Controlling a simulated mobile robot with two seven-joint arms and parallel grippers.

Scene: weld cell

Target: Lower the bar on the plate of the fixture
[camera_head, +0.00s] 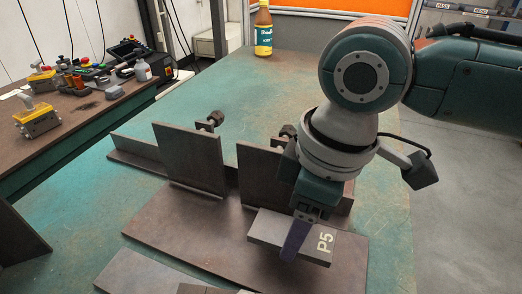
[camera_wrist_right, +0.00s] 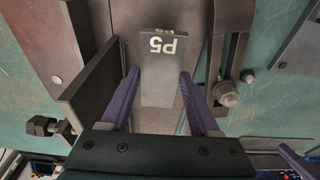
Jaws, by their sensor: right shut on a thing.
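The grey bar marked P5 (camera_head: 270,234) is held level over the right part of the brown fixture plate (camera_head: 185,235), in front of the right upright plate (camera_head: 258,172). My right gripper (camera_head: 295,240) comes down from above with its purple fingers shut on the bar's sides. In the right wrist view the bar (camera_wrist_right: 160,80) lies between the two fingers (camera_wrist_right: 155,100), its P5 end pointing away from the gripper. Whether the bar's underside touches the plate cannot be told. My left gripper is not in the head view.
A left upright plate (camera_head: 190,158) stands beside the right one, with clamp knobs (camera_head: 215,119) behind. Loose grey flat pieces (camera_head: 140,274) lie at the front edge. A yellow bottle (camera_head: 263,30) stands at the table's back. A side bench (camera_head: 90,110) holds tools at left.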

